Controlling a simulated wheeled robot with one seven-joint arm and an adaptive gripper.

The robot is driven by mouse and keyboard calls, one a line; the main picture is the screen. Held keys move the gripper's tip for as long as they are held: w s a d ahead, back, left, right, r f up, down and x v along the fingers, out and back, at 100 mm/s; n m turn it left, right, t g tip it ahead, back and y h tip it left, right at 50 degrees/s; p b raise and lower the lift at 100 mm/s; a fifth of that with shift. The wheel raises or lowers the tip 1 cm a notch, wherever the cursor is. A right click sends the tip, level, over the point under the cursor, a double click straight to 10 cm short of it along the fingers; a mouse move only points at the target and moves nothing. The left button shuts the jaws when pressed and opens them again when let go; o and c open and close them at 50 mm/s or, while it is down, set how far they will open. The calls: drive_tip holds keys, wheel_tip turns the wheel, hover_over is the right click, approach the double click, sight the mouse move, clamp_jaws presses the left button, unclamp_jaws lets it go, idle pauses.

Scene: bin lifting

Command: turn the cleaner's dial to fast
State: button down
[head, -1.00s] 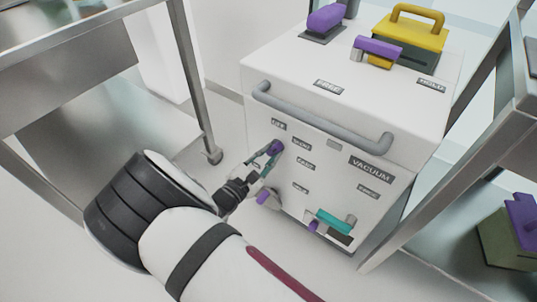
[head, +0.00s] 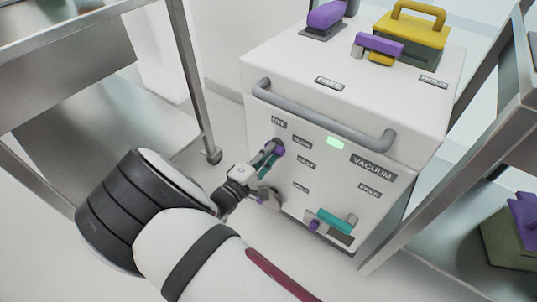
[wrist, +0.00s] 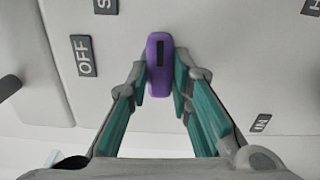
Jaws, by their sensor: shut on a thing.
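The cleaner (head: 330,112) is a white box labelled VACUUM with a grey bar handle (head: 322,115) across its front. Its purple dial (head: 280,149) sits on the front panel near the labels OFF (head: 278,122), SLOW (head: 302,143) and FAST (head: 306,165). My gripper (head: 272,152) is shut on the dial and partly hides it in the head view. In the wrist view the dial (wrist: 159,50) stands between the teal-padded fingers, its dark slot upright in the picture. The OFF label (wrist: 83,55) is left of it. A small light (head: 335,143) on the panel glows green.
Below the dial, a grey part (head: 270,197) is half hidden by my gripper. A teal lever (head: 335,220) sits lower right. A yellow-handled block (head: 412,35) and purple-topped parts (head: 326,16) are on the lid. Metal racks stand left (head: 190,80) and right (head: 440,160).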

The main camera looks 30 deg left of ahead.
drive_tip(key=shift+s+f+m, duration=0.15)
drive_tip(key=shift+m, duration=1.05)
drive_tip(key=shift+b, duration=0.3)
drive_tip(key=c, duration=1.4)
unclamp_jaws()
drive_tip(key=shift+c, duration=0.2)
